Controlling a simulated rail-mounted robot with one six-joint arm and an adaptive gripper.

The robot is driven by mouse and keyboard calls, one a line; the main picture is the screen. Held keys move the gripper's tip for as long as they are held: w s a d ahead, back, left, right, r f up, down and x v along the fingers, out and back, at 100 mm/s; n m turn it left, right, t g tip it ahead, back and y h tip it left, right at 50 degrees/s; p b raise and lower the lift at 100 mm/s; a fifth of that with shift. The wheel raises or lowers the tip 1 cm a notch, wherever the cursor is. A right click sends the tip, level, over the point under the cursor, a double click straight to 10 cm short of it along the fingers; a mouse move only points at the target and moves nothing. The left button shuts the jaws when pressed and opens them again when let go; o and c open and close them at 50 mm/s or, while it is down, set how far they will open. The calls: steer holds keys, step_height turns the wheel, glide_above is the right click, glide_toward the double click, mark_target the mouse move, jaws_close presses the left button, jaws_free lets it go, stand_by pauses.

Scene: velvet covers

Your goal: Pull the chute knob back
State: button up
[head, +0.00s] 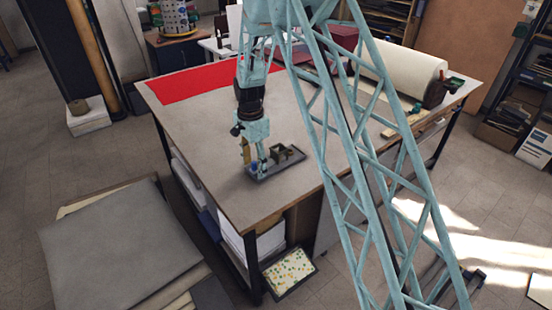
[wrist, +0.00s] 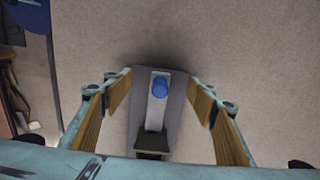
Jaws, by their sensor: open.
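A blue knob (wrist: 160,86) stands on a pale metal chute strip (wrist: 156,112) in the wrist view. The strip runs along a dark grey base plate (wrist: 174,93), with a dark block (wrist: 152,143) at its near end. In the head view the base (head: 287,164) lies on the table near its front corner. My gripper (wrist: 160,101) is open, with its wooden-faced fingers apart on either side of the base. The knob lies between them in the picture, not touching either. In the head view my gripper (head: 255,155) is over the left part of the base, and the knob cannot be made out.
The table top (head: 205,150) around the base is mostly bare. A red cloth (head: 195,84) lies toward the back left. A large cream roll (head: 402,70) lies at the back right. The table's front edge is close to the base.

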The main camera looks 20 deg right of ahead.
steer(key=shift+r+p, duration=1.15)
steer(key=shift+r, duration=2.3)
steer(key=shift+r, duration=0.1)
steer(key=shift+s+r, duration=0.1)
steer(key=shift+r, duration=0.2)
steer(key=s+d+r+n+t+b, duration=0.1)
steer(key=s+d+r+n+b, duration=0.2)
steer(key=s+r, duration=0.95)
steer(key=s+d+r+n+t+b, duration=0.1)
steer(key=s+d+r+n+b, duration=0.2)
steer(key=s+r, duration=1)
steer(key=s+r+n+t+b, duration=0.1)
steer(key=s+n+b, duration=0.3)
steer(key=s, duration=2.6)
steer(key=shift+s+d+n+t+b, duration=0.2)
steer(key=shift+d+n+t+b, duration=0.25)
steer(key=shift+n, duration=1.35)
